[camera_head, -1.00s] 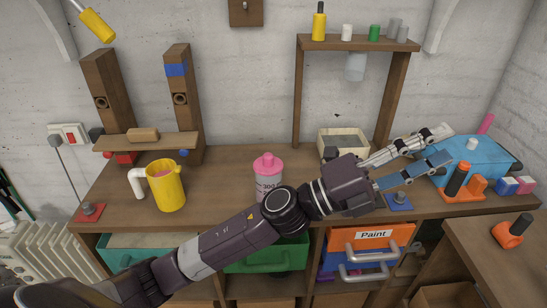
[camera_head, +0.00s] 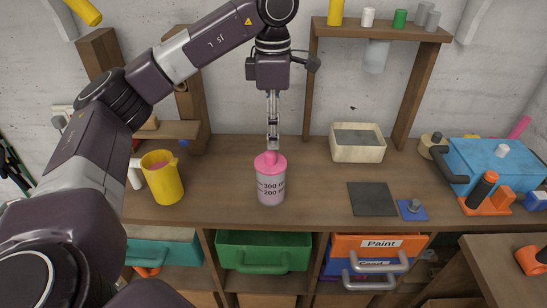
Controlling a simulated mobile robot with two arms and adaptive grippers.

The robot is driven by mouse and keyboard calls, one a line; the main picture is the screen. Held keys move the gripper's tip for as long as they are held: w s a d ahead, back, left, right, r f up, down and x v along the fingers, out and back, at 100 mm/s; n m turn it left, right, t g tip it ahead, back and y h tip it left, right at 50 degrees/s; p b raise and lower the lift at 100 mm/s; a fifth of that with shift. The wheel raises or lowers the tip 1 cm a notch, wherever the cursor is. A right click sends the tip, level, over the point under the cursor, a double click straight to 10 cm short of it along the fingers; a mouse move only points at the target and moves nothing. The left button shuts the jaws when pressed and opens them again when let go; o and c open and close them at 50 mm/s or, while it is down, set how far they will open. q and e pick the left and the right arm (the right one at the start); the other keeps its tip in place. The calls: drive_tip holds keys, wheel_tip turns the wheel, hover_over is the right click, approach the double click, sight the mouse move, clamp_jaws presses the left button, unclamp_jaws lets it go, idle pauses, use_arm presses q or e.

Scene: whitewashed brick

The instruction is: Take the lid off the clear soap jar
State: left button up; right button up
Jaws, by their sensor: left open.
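The clear soap jar (camera_head: 270,190) stands upright on the bench, with pinkish contents and dark volume marks. Its pink lid (camera_head: 270,165) with a raised knob sits on top. My left gripper (camera_head: 272,143) points straight down over the lid, its fingertips close to the knob. It is seen edge-on; it is open, and I cannot tell whether a finger touches the knob. My right gripper is not in view.
A yellow jug (camera_head: 162,178) stands left of the jar. To the right are a cream box (camera_head: 357,143), a dark flat plate (camera_head: 371,199) and a blue toolbox (camera_head: 490,165). Open drawers, one green (camera_head: 264,255), jut out below. Bench around the jar is clear.

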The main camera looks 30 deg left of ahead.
sight(271, 152)
use_arm(q)
drive_tip(key=f, duration=0.2)
drive_tip(key=f+p, duration=0.1)
drive_tip(key=f, duration=0.1)
drive_tip(key=a+f+p, duration=0.1)
drive_tip(key=f, duration=0.1)
drive_tip(key=shift+w+f, duration=0.1)
drive_tip(key=shift+f, duration=0.6)
drive_tip(key=c, duration=1)
clamp_jaws()
drive_tip(key=shift+r, duration=0.1)
